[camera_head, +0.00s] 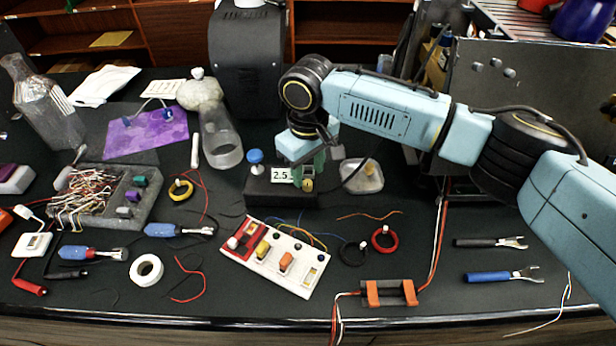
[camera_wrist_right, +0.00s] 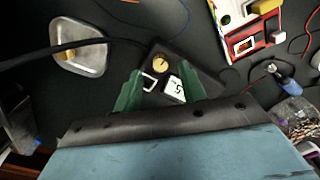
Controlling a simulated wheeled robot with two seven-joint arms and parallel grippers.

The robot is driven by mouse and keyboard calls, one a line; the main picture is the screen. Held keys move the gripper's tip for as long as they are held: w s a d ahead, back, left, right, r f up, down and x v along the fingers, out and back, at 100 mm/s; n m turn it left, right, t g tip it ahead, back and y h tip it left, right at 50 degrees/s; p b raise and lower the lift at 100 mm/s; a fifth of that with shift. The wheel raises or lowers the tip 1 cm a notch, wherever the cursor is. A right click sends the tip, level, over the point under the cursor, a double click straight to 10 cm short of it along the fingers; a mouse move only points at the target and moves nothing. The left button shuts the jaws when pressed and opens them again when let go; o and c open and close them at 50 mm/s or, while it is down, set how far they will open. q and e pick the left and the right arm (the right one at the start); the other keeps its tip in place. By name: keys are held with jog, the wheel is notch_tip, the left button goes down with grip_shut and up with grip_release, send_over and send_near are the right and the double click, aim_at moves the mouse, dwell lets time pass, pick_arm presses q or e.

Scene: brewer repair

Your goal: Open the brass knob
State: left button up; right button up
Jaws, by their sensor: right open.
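The brass knob (camera_head: 308,185) sits on the right end of a small black box (camera_head: 275,199), beside a white display reading 2.5 (camera_head: 281,175). A blue knob (camera_head: 255,157) stands on the box's left end. My right gripper (camera_head: 307,168) points down over the right end of the box. In the right wrist view, its green fingers (camera_wrist_right: 161,77) are spread apart, and the brass knob (camera_wrist_right: 160,63) shows just beyond the gap between their tips. I cannot tell whether a finger touches the knob or the box. My left gripper is not in view.
A metal dish (camera_head: 362,177) stands close to the right of the box, with a black cable by it. A white switch panel (camera_head: 274,257) lies in front. A glass flask (camera_head: 220,140) stands behind left.

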aim_at(308, 183)
jog(key=shift+f, duration=1.7)
grip_shut()
